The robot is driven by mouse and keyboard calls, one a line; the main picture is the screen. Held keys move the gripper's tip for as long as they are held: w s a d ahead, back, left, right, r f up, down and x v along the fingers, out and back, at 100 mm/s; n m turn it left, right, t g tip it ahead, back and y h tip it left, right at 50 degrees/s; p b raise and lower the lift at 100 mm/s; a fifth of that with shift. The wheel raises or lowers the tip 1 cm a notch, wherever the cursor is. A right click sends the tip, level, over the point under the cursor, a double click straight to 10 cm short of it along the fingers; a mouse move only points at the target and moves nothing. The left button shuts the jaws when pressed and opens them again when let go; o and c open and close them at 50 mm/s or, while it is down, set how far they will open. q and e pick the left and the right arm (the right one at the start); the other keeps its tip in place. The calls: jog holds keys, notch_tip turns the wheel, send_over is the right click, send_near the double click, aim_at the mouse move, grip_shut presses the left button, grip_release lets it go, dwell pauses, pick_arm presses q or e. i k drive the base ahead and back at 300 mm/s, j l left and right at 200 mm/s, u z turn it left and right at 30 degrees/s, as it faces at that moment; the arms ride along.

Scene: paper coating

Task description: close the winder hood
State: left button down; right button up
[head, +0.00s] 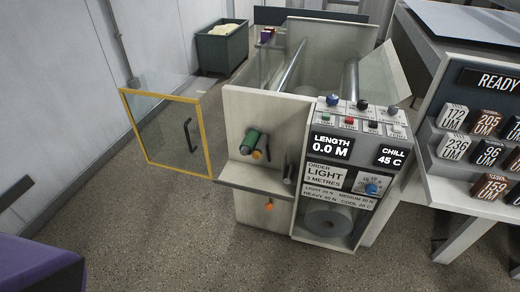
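A clear panel in a yellow frame (123,108), which looks like the winder hood, stands swung out to the left of the coating machine (265,110). Its black handle (189,135) is on the right part of the pane. The panel's right edge is near the machine's left side; the hinge is not clear. Another clear panel (388,72) is tilted up at the machine's back right. Neither of my grippers is in view.
A control panel (352,148) reads 0.0 M. A rack (450,128) of labelled blocks stands right. A dark bin (222,50) is at the back. The front floor is clear.

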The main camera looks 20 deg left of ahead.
aim_at(121, 90)
jog(key=u, duration=1.3)
jog(key=i+j+z, duration=0.1)
jog(key=i+j, duration=0.2)
jog(key=i+j+z, duration=0.1)
jog(key=i+j, duration=0.15)
jog(key=j, duration=0.15)
jog(key=i+j+z, duration=0.1)
jog(key=i+j, duration=0.15)
jog(key=j, duration=0.15)
jog(key=i+j+z, duration=0.1)
jog(key=i+j, duration=0.15)
jog(key=j, duration=0.15)
jog(key=i+j+z, duration=0.1)
jog(key=j, duration=0.3)
jog(key=i, duration=0.1)
